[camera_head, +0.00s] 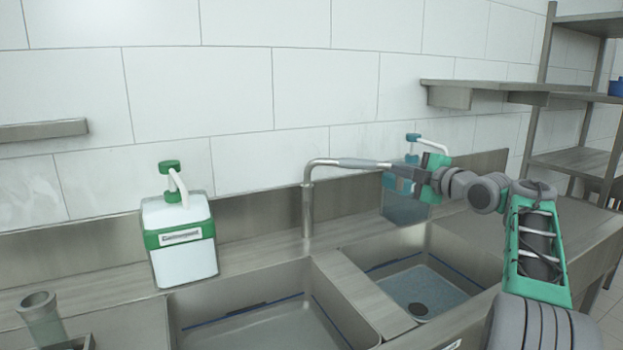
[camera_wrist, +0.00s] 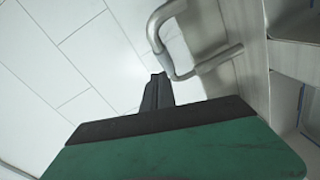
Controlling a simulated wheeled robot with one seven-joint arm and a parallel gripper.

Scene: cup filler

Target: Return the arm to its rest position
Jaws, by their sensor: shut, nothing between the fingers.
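My arm reaches in from the right in the head view, with its elbow at the lower right and its forearm turned left over the right-hand sink. My gripper (camera_head: 391,172) is shut and empty. It is close to the end of the metal faucet's spout (camera_head: 340,162); I cannot tell whether they touch. In the wrist view my gripper's dark fingers (camera_wrist: 157,92) are together, with the faucet (camera_wrist: 185,72) beyond them.
A white and green dispenser (camera_head: 180,240) stands left of the faucet. A blue-tinted dispenser (camera_head: 402,207) is behind my gripper, partly hidden. A left sink basin (camera_head: 250,312) and a right basin (camera_head: 425,285) lie below. A wall shelf (camera_head: 480,86) is above right.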

